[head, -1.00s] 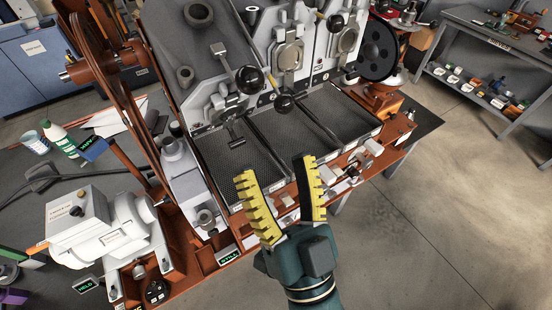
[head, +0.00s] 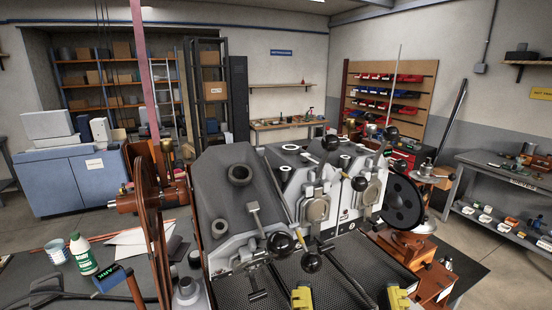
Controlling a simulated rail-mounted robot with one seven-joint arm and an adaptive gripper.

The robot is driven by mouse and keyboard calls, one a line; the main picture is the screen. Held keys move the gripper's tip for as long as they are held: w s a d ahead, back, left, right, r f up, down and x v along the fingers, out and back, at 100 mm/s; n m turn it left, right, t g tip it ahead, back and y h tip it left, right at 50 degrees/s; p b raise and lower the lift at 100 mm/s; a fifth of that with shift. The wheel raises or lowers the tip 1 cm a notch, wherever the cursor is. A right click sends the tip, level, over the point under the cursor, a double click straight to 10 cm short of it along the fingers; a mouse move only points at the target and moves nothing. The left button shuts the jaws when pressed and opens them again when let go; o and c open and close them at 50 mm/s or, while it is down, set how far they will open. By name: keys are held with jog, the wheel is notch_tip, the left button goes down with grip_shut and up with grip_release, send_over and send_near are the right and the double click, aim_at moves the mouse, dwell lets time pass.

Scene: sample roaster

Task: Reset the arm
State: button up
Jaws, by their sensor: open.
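My gripper (head: 350,299) shows only as two yellow fingertips at the bottom edge of the head view. The tips are well apart, with nothing seen between them. The rest of my gripper and the arm are below the picture. Behind the tips stands the sample roaster (head: 232,185), a grey machine with several round black-knobbed levers. Its dark perforated tray (head: 325,277) lies just beyond and between the fingertips. Whether the tips touch the tray cannot be told.
A large wheel (head: 150,225) stands at the roaster's left, and a black flywheel (head: 403,205) at its right. A green-white bottle (head: 82,254) and a cup (head: 54,253) stand on the left bench. A grey shelf table (head: 500,175) is at right, with open floor before it.

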notch_tip(320, 180, up, 25)
jog(key=p, duration=2.2)
jog(key=shift+p, duration=0.35)
jog(key=shift+a, duration=0.1)
